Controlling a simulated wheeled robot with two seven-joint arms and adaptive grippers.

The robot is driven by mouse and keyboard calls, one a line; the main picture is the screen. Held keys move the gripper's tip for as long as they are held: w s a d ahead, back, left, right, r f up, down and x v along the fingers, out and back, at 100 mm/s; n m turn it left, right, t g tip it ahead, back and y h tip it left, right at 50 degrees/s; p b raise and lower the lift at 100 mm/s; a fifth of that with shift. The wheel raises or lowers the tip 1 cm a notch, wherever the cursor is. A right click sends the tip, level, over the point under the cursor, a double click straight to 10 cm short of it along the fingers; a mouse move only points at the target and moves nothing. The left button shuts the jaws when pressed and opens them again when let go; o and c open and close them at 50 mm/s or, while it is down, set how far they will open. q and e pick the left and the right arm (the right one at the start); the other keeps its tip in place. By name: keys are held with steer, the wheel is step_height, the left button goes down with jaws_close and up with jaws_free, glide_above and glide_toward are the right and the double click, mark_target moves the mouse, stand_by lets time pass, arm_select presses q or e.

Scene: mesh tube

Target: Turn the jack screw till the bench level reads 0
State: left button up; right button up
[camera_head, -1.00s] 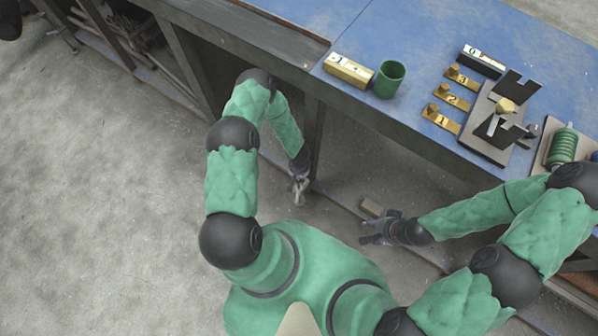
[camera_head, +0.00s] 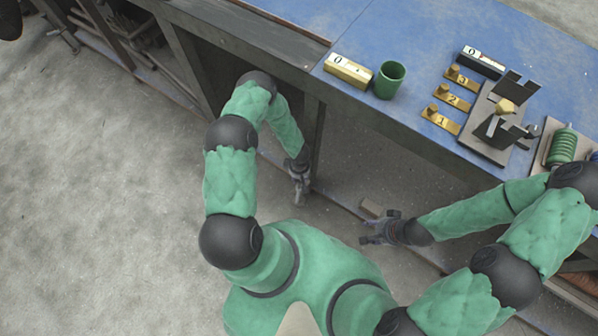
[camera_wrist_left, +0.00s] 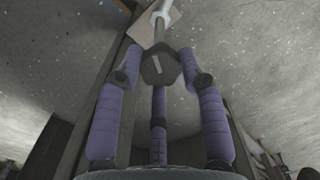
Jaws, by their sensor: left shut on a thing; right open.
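The bench level (camera_head: 349,70) is a brass bar with a white display at the front left of the blue bench top, and the display reads 0. My left gripper (camera_head: 299,196) is low beside the bench leg, under the front edge. In the left wrist view its purple fingers (camera_wrist_left: 160,85) are closed around the dark, many-sided head of the jack screw (camera_wrist_left: 158,66), with a pale rod beyond it. In the head view the screw is mostly hidden by the gripper. My right gripper (camera_head: 370,231) is open and empty, low in front of the bench.
A green cup (camera_head: 390,79) stands beside the level. Brass numbered pieces (camera_head: 452,97), a dark gauge reading 0 (camera_head: 483,61), a grey fixture (camera_head: 484,150) and a green coil (camera_head: 562,147) sit to the right.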

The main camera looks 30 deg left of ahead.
arm_select(q)
steer(key=shift+s+d+f, duration=0.2)
steer(key=shift+s+d, duration=0.3)
steer(key=o, duration=1.1)
steer(key=shift+o, duration=0.2)
steer(key=shift+w, duration=0.2)
steer(key=shift+w+a+r, duration=0.15)
steer(key=shift+a, duration=0.05)
steer(key=shift+w+a+r, duration=0.1)
steer(key=shift+r, duration=0.45)
step_height(320, 180, up, 11)
steer(key=s+d+r+m+h+p, duration=0.4)
steer(key=s+d+r+m, duration=0.7)
steer(key=d+r, duration=0.2)
steer(key=shift+s+d+m, duration=0.15)
steer(key=shift+d+m, duration=0.15)
steer(key=shift+d, duration=0.3)
